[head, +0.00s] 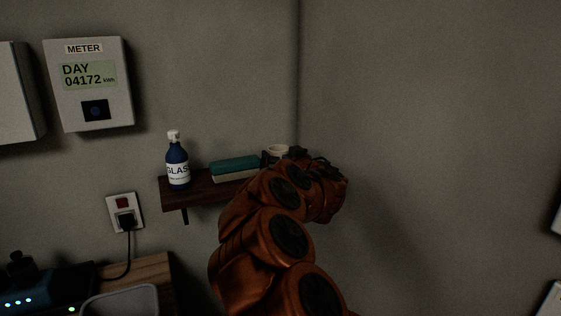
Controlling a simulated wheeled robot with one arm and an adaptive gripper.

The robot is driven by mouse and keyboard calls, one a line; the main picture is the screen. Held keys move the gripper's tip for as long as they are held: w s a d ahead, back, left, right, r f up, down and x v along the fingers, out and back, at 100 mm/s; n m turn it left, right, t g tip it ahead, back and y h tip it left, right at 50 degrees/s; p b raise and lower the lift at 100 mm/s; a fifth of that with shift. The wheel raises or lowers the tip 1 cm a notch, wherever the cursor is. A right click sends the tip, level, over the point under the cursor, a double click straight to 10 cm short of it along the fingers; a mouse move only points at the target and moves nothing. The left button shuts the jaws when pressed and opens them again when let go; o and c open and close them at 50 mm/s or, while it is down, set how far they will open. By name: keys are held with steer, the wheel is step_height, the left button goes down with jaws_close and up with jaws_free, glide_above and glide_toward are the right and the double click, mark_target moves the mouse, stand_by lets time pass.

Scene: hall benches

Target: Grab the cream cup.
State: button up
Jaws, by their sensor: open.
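The cream cup (278,149) stands at the right end of a small dark wooden wall shelf (203,191). Only its upper part and rim show; my arm hides the rest. My gripper (297,153) is at the end of the orange arm, right by the cup in the picture. The gripper is open, but its fingers are small, dark and partly hidden by the wrist. I cannot tell whether the fingers are around the cup or beside it.
A teal and cream stack (235,166), perhaps books, lies on the shelf left of the cup. A wall corner is just behind. A socket (125,212) with a plug and a bench (140,270) are lower left.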

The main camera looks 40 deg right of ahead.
steer(key=c, duration=1.2)
steer(key=shift+c, duration=0.2)
